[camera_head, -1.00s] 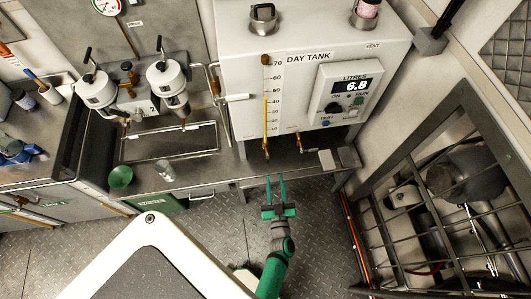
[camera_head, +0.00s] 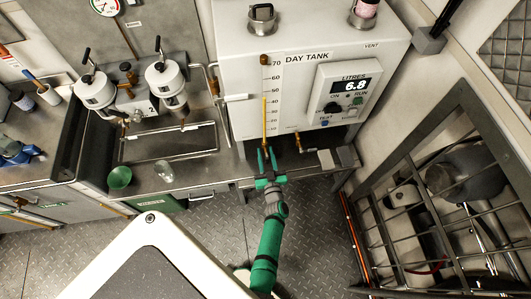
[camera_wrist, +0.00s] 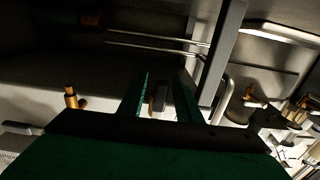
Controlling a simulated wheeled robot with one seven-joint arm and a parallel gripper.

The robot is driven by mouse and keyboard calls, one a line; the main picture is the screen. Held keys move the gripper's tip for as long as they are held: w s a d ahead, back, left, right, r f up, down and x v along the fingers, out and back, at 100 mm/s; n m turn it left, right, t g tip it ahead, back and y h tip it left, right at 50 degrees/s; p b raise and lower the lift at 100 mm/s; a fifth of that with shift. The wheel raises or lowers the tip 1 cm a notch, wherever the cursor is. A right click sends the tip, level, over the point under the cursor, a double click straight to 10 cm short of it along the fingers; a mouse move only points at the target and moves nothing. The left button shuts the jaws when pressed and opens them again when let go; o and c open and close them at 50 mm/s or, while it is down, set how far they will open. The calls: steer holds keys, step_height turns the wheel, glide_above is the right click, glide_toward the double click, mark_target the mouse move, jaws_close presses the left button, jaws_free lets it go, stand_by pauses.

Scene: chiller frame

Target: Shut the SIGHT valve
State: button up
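The white day tank (camera_head: 235,100) carries a yellow sight tube (camera_head: 265,105) beside a number scale. In the earlier head frame a small brass valve shows at the foot of this tube; I read no SIGHT label. My gripper (camera_head: 267,153) now reaches that spot and hides most of the valve. In the wrist view my gripper (camera_wrist: 162,97) has its two green fingers apart.
A second brass valve (camera_head: 298,145) sits to the right under the tank; it also shows in the wrist view (camera_wrist: 72,98). A grey box (camera_head: 346,157) stands farther right. The steel counter with a drip tray (camera_head: 170,143) lies left. A barred cage (camera_head: 420,200) stands at right.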

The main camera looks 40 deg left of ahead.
steer(key=shift+w+a, duration=0.15)
steer(key=shift+a, duration=0.15)
steer(key=shift+d, duration=0.1)
jaws_close()
steer(key=shift+m, duration=0.3)
steer(key=s+a+r+m, duration=0.3)
steer(key=r+m, duration=0.1)
steer(key=m, duration=1.4)
steer(key=shift+r, duration=0.5)
